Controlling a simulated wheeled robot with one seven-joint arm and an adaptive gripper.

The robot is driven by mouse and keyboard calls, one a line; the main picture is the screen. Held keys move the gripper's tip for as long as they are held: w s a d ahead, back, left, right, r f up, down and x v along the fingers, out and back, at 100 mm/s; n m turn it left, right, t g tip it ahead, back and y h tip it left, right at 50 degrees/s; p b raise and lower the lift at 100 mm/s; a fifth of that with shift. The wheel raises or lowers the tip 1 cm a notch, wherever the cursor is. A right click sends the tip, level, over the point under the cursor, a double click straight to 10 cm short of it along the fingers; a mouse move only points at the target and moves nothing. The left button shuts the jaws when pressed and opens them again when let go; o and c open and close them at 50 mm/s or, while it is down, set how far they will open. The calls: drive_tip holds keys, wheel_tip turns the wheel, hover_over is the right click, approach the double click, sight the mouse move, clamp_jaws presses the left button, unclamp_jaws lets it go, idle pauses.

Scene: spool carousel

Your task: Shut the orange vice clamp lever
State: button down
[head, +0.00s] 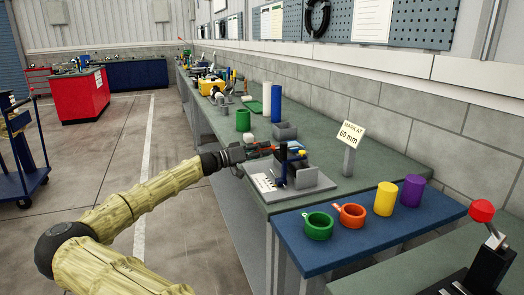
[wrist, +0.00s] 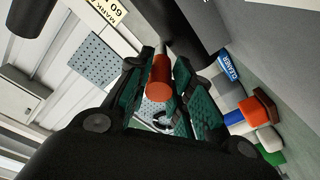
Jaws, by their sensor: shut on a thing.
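The grey vice (head: 304,177) stands on the near part of the green bench, with blue and yellow parts on it. My gripper (head: 262,150) reaches in from the left at the vice's upper part. An orange lever handle (wrist: 160,77) lies between the green-padded fingers in the wrist view, where my gripper (wrist: 158,85) is shut on it. In the head view only a small bit of orange shows at the fingertips. The lever's pivot is hidden, so its exact angle cannot be told.
A sign reading "60 mm" (head: 351,134) stands right of the vice. A blue shelf (head: 285,222) in front holds green and orange cups (head: 318,226) and yellow and purple cylinders (head: 385,198). A red-knobbed lever (head: 481,211) stands at right.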

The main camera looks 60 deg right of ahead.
drive_tip(key=shift+f, duration=0.25)
drive_tip(key=c, duration=1.3)
unclamp_jaws()
drive_tip(key=shift+w, duration=0.1)
drive_tip(key=shift+o, duration=0.2)
drive_tip(key=shift+r, duration=0.1)
drive_tip(key=v, duration=1.2)
